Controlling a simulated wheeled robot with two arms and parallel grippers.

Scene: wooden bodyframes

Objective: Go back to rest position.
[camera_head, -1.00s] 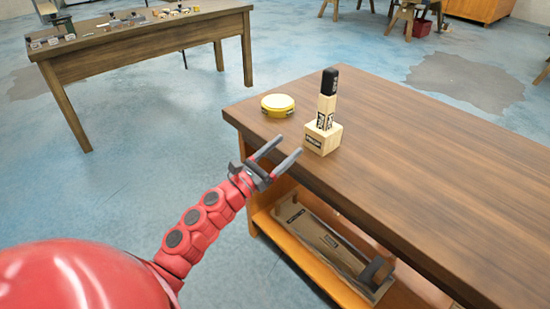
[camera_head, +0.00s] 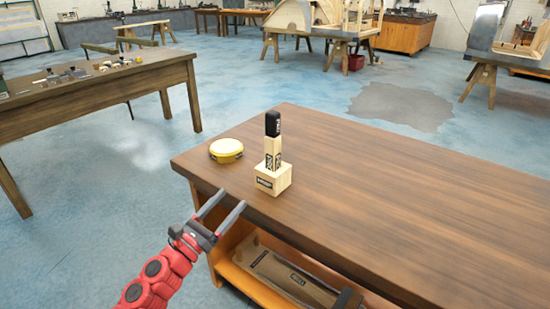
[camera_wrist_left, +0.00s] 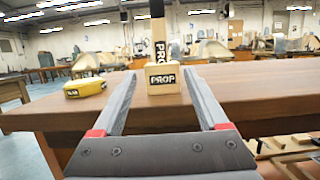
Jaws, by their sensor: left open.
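My left gripper (camera_head: 222,207) is open and empty, just off the near left edge of the wooden table (camera_head: 390,200). In the left wrist view its two fingers (camera_wrist_left: 160,90) are spread apart, pointing at the table. Beyond them a wooden block (camera_head: 272,179) stands on the table with a tall black-topped piece (camera_head: 273,140) upright on it. In the left wrist view the block (camera_wrist_left: 163,78) shows between the fingers, apart from them. My right gripper is in neither view.
A shelf below holds a long brown box (camera_head: 290,278). Another table (camera_head: 100,90) with small items stands at the left. Blue floor (camera_head: 120,190) between the tables is clear.

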